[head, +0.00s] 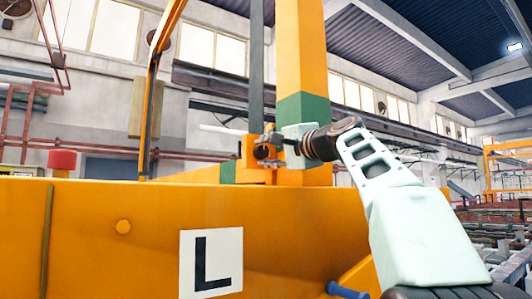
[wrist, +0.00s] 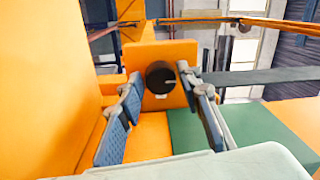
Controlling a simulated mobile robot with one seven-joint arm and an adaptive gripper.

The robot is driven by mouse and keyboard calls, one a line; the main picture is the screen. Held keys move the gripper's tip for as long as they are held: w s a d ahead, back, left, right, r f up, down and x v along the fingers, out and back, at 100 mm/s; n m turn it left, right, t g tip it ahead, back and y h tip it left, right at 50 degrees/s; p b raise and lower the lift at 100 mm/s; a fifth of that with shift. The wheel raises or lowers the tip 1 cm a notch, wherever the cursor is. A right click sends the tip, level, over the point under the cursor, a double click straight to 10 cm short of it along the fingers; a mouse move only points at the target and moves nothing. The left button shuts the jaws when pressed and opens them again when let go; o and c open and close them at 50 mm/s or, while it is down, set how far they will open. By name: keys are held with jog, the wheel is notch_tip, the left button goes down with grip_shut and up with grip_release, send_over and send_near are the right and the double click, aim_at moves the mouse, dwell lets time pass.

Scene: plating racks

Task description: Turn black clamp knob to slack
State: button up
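The black clamp knob (wrist: 160,77) is a round dark knob on an upright orange plate (wrist: 160,53) in the wrist view. A small pale mark shows near its right edge. My gripper (wrist: 159,90) is open, with one blue-padded finger to the left of the knob and one to the right. The knob shows between the fingertips, with a gap visible at the left; whether the right finger touches it I cannot tell. In the head view the knob (head: 262,153) is small and partly hidden beside my gripper (head: 270,142), at the orange post.
A large orange beam (head: 110,230) with an "L" plate (head: 211,260) fills the lower head view. A green-banded orange post (head: 302,60) rises behind my gripper. An orange wall (wrist: 50,90) stands close on the left in the wrist view; a green block (wrist: 190,132) lies below right.

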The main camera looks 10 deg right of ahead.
jog(key=shift+o, duration=1.1)
jog(key=shift+s, duration=0.1)
jog(key=r+v, duration=0.1)
jog(key=v, duration=1.1)
jog(key=shift+f, duration=0.4)
